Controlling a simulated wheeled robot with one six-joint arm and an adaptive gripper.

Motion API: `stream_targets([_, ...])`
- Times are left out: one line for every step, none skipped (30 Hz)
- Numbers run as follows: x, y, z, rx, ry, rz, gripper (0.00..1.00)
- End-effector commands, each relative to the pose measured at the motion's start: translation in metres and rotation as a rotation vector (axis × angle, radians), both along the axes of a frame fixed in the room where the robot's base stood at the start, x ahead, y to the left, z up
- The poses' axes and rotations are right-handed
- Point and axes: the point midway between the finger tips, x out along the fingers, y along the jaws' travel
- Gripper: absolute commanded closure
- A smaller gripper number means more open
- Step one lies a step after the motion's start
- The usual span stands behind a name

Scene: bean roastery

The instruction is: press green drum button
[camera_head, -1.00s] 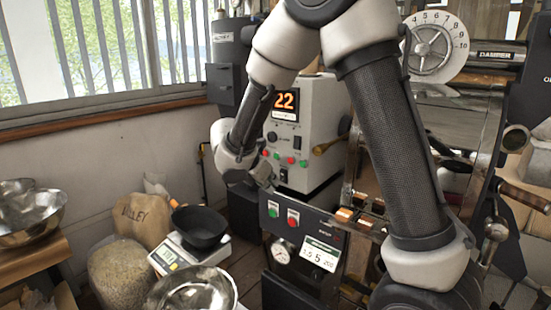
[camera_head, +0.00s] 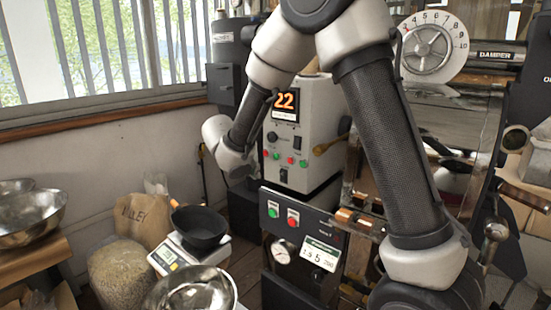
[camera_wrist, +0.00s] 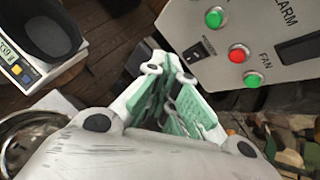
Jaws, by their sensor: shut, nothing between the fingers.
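Several round green and red buttons sit on two panels, and I cannot read a drum label on any of them. On the black lower panel (camera_head: 308,230) in the head view are a green button (camera_head: 272,212) and, to its right, a red button (camera_head: 293,218). The cream control box (camera_head: 318,150) carries more. In the wrist view, it shows a green button (camera_wrist: 214,18), a red button (camera_wrist: 238,54) and a green button (camera_wrist: 253,79) near the word FAN. My gripper (camera_wrist: 173,66) is shut and empty, left of these buttons and apart from them. Its fingertips are hidden in the head view.
A black bowl (camera_head: 199,226) on a scale (camera_head: 178,254), a metal bowl (camera_head: 192,290) and bean sacks (camera_head: 140,220) stand at lower left. The damper dial (camera_head: 433,47) and roaster parts are at right behind my arm. A window is at upper left.

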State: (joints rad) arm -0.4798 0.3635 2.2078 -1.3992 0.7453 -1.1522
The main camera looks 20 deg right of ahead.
Motion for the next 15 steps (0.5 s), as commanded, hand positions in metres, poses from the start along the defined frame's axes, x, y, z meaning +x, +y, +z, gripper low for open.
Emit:
stream_targets([0.004, -0.007, 0.0, -0.001, 0.0, -0.003, 1.0])
stream_targets([0.006, -0.011, 0.0, -0.001, 0.0, -0.003, 1.0])
stream_targets([0.009, -0.016, 0.0, -0.001, 0.0, -0.003, 1.0])
stream_targets([0.012, -0.019, 0.0, 0.0, 0.0, -0.004, 1.0])
stream_targets([0.014, -0.023, 0.0, -0.001, 0.0, -0.004, 1.0])
stream_targets([0.017, -0.028, 0.0, -0.001, 0.001, -0.003, 1.0])
stream_targets([0.02, -0.032, 0.0, -0.002, 0.001, -0.004, 1.0])
stream_targets([0.022, -0.035, 0.0, -0.002, 0.001, -0.004, 1.0])
stream_targets([0.024, -0.039, 0.0, -0.001, 0.001, -0.003, 1.0])
stream_targets([0.027, -0.042, 0.0, -0.001, 0.001, -0.003, 1.0])
stream_targets([0.029, -0.045, 0.0, 0.0, 0.001, -0.002, 1.0])
stream_targets([0.031, -0.048, 0.0, -0.001, 0.0, -0.002, 1.0])
stream_targets([0.033, -0.05, 0.0, 0.0, -0.001, -0.003, 1.0])
stream_targets([0.034, -0.053, 0.0, 0.0, -0.001, -0.003, 1.0])
stream_targets([0.036, -0.055, 0.0, 0.0, -0.001, -0.003, 1.0])
